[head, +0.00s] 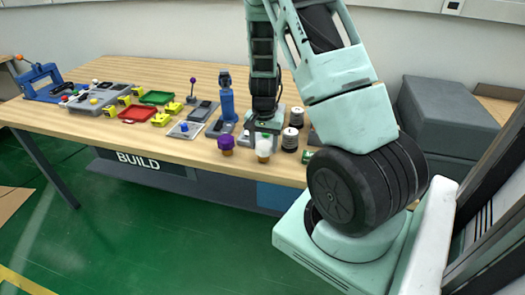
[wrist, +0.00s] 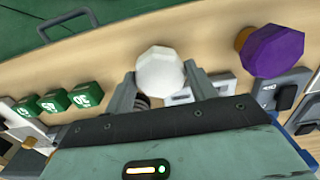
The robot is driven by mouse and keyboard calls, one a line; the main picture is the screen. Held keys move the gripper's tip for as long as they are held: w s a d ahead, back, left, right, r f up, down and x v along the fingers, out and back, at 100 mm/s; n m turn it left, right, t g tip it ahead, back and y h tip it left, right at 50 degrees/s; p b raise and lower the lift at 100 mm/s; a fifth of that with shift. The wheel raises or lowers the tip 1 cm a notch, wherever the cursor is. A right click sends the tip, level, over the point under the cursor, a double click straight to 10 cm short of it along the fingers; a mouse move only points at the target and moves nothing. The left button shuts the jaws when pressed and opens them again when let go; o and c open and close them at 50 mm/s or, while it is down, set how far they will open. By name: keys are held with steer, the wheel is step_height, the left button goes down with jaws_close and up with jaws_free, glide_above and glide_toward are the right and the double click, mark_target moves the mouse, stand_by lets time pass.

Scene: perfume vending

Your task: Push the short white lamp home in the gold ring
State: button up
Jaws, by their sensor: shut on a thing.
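The short white lamp (wrist: 160,71) is a faceted white knob between the two fingers of my gripper (wrist: 160,84) in the wrist view. My gripper is shut on it from the sides. In the head view the white lamp (head: 264,145) stands upright near the table's front edge, below my gripper (head: 263,132). A small gold-brown band, the gold ring (head: 263,158), shows at its foot. How deep the lamp sits in the ring cannot be told. In the wrist view the lamp hides the ring.
A purple lamp (head: 226,142) on a gold base stands close on the left, also in the wrist view (wrist: 275,52). Black-and-white cylinders (head: 290,139) stand close on the right. Green numbered blocks (wrist: 53,103) show in the wrist view. Trays and devices fill the table (head: 190,75) further left.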

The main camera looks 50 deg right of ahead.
mark_target(264, 145)
steer(key=shift+r+p, duration=1.8)
steer(key=shift+r, duration=0.5)
steer(key=shift+f, duration=0.1)
